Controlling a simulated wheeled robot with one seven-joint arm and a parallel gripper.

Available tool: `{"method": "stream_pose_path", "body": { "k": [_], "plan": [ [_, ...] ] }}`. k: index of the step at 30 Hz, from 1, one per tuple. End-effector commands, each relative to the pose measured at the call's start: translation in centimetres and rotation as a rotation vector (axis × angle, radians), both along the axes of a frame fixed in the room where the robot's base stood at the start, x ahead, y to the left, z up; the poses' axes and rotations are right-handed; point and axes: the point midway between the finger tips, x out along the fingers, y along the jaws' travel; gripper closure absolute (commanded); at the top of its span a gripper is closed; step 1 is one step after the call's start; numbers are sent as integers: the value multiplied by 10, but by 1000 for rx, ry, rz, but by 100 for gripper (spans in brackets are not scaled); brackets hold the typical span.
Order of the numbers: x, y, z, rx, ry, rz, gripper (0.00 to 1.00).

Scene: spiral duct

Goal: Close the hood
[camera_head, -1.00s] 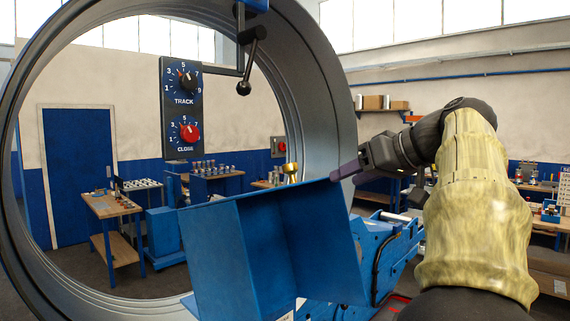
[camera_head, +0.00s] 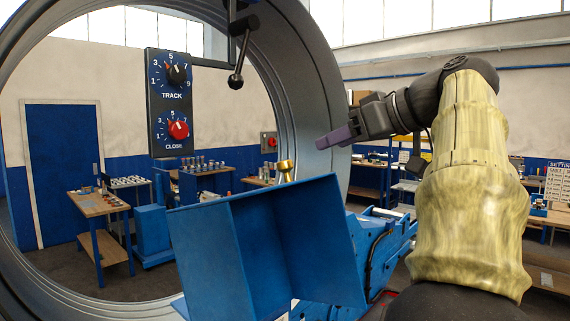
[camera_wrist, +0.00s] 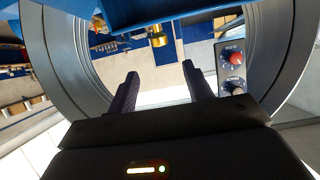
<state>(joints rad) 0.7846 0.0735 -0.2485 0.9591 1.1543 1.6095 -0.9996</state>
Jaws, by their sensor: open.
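The blue hood (camera_head: 265,245) is a folded sheet-metal cover standing up in front of the large grey ring in the head view. Its upper edge points up and to the right, and its inner faces show. In the wrist view a blue panel (camera_wrist: 150,12) that looks like part of the hood crosses the top. My gripper (camera_head: 322,142) is above and to the right of the hood's upper right corner, apart from it. In the wrist view my gripper (camera_wrist: 160,80) has its two dark fingers spread with nothing between them.
The grey duct ring (camera_head: 318,110) rises behind the hood and my gripper. A control panel (camera_head: 168,103) with TRACK and CLOSE knobs hangs left of centre. A black-knobbed lever (camera_head: 236,80) hangs beside it. A brass fitting (camera_head: 286,168) stands just behind the hood's top edge.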

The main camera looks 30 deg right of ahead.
Motion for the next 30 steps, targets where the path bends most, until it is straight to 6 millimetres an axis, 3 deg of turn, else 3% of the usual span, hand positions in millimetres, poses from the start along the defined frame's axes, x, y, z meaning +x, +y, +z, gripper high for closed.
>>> {"method": "stream_pose_path", "body": {
  "k": [21, 30],
  "plan": [
    [109, 40, -46, 2, 2, 3, 49],
    [126, 45, -55, 1, 0, 0, 49]
  ]
}}
